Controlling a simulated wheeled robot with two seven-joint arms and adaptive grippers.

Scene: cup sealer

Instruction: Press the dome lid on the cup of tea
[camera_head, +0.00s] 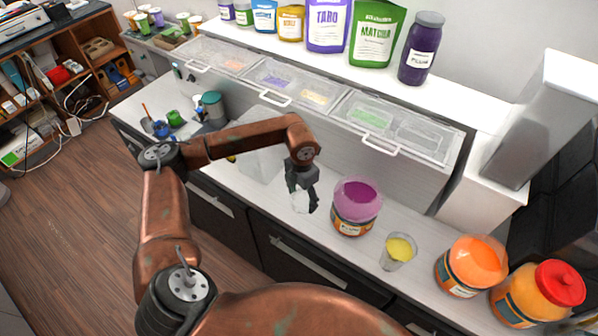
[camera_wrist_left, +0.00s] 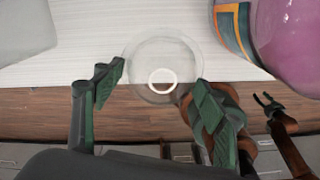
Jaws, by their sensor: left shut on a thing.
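A clear dome lid (camera_wrist_left: 165,72) with a pale ring at its middle is held between the two fingers of my left gripper (camera_wrist_left: 155,95) in the left wrist view. In the head view my left gripper (camera_head: 302,200) is shut on this lid above the counter's front part, left of the purple-topped jar. A clear cup of yellow tea (camera_head: 398,252) stands upright on the counter, right of that jar and apart from the gripper. No lid shows on it. My right gripper (camera_wrist_left: 265,106) shows small at the right of the left wrist view, its fingers apart.
A purple-topped jar (camera_head: 356,206) stands between the left gripper and the cup. Two orange jars (camera_head: 470,266) (camera_head: 540,293) stand right of the cup. A bin row with clear covers (camera_head: 300,85) runs behind. The counter just around the cup is clear.

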